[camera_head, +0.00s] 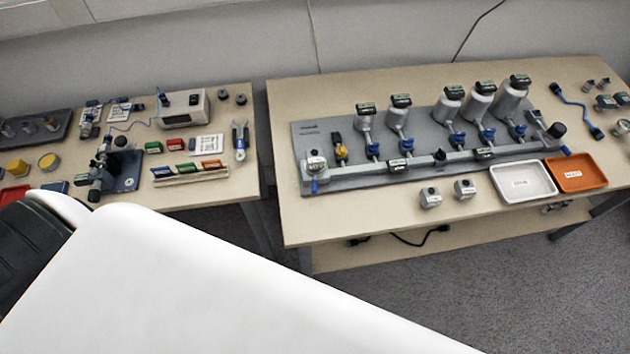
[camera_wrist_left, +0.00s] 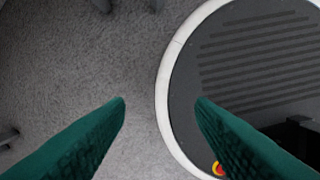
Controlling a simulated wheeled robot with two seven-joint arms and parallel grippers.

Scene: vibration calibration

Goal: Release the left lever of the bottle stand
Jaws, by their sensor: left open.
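The grey stand (camera_head: 392,183) lies on the right-hand table and bears several grey bottle-like cylinders (camera_head: 450,103) with dark labelled caps. A row of blue-handled fittings (camera_head: 459,139) runs in front of them along a pale bar. A blue-tipped part that looks like a lever (camera_head: 315,184) hangs at the stand's left end, and a similar blue-tipped part (camera_head: 565,150) is at its right end. My left gripper (camera_wrist_left: 160,100) shows in the left wrist view with its two green fingers wide apart and nothing between them. It is over the floor beside my round base, away from the stand. My right gripper is out of view.
A white tray (camera_head: 523,181) and an orange tray (camera_head: 577,173) sit at the right table's front edge, next to two small grey blocks (camera_head: 430,197). The left table (camera_head: 220,180) holds instruments and coloured cards. A gap separates the tables. My white arm covers the lower left.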

